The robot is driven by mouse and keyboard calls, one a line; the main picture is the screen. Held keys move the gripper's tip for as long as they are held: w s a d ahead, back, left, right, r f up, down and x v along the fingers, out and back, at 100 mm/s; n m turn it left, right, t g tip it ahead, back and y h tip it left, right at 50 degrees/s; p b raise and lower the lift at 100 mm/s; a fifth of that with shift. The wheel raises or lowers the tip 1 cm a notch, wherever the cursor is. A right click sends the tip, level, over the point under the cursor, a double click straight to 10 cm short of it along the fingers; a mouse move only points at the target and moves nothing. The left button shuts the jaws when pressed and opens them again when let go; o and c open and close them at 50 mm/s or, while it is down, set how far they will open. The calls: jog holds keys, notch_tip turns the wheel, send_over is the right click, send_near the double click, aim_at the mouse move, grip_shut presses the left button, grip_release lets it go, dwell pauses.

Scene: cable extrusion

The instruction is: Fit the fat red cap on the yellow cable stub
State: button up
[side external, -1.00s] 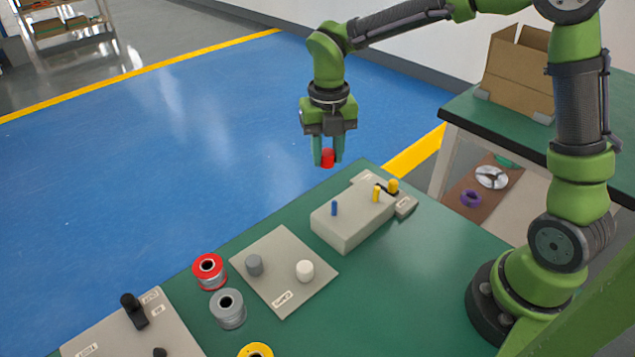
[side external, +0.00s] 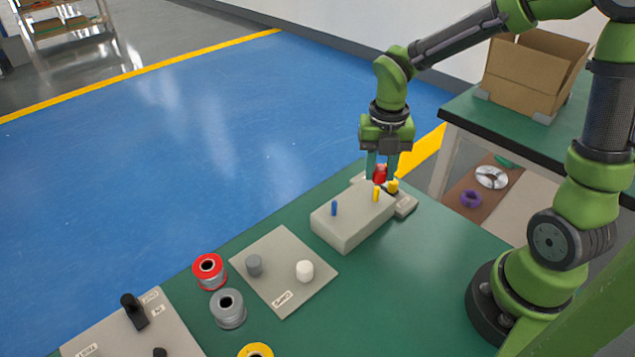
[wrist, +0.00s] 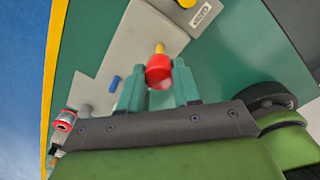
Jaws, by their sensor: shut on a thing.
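The fat red cap (side external: 380,174) is between the fingers of my gripper (side external: 382,168), which is shut on it above the back of the grey block. In the wrist view the cap (wrist: 158,73) shows between the teal fingers of my gripper (wrist: 159,82). The thin yellow cable stub (side external: 376,194) stands upright on the block. In the side view the cap appears just above and slightly behind it. In the wrist view the stub (wrist: 159,47) shows just past the cap's edge. I cannot tell if they touch.
The grey block (side external: 345,232) also bears a blue stub (side external: 334,208). A yellow knob (side external: 392,186) is close by at the block's back end. A caps plate (side external: 290,300) holds a grey cap (side external: 254,265) and a white cap (side external: 304,271). Spools stand at the front left.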

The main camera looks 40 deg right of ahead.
aim_at(377, 188)
jog(key=shift+f, duration=2.2)
jog(key=shift+f, duration=0.1)
jog(key=o, duration=1.4)
jog(key=shift+r, duration=3.55)
